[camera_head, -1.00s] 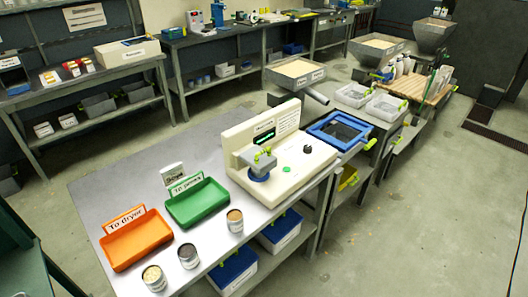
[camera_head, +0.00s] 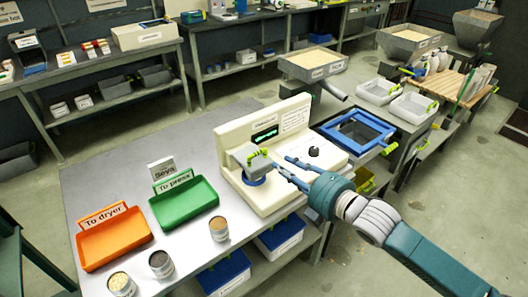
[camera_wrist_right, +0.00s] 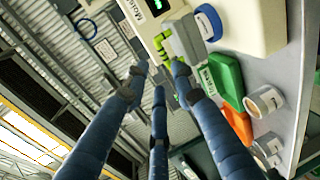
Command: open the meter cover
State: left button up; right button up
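The moisture meter (camera_head: 300,118) is a cream box with a lit green display and a black knob (camera_head: 314,151) on its base. Its grey cover (camera_head: 245,157) has a yellow-green handle (camera_head: 257,154) and sits over a round blue cup (camera_head: 253,180). My right gripper (camera_head: 281,163) is open and empty, just right of the cover, with its fingers pointing at the handle. In the right wrist view, the cover (camera_wrist_right: 187,40) and handle (camera_wrist_right: 160,43) lie beyond the spread fingertips (camera_wrist_right: 159,78), and no contact shows. My left gripper is out of view.
Green tray (camera_head: 184,204), orange tray (camera_head: 113,239) and several small cans (camera_head: 219,229) stand left and in front of the meter. A blue-framed sieve (camera_head: 355,131) is to its right.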

aim_at(259, 152)
jog(key=p+x, duration=0.1)
jog(key=x, duration=0.7)
jog(key=shift+w+a+r+p, duration=0.1)
jog(key=shift+w+a+p, duration=0.15)
jog(key=shift+a+p, duration=0.1)
jog(key=shift+w+a, duration=0.45)
jog(key=shift+w+f, duration=0.2)
jog(key=shift+f, duration=0.05)
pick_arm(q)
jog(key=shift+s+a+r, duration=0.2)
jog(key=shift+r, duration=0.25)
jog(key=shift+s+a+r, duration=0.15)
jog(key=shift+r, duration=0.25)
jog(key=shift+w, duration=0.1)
pick_arm(e)
grip_shut()
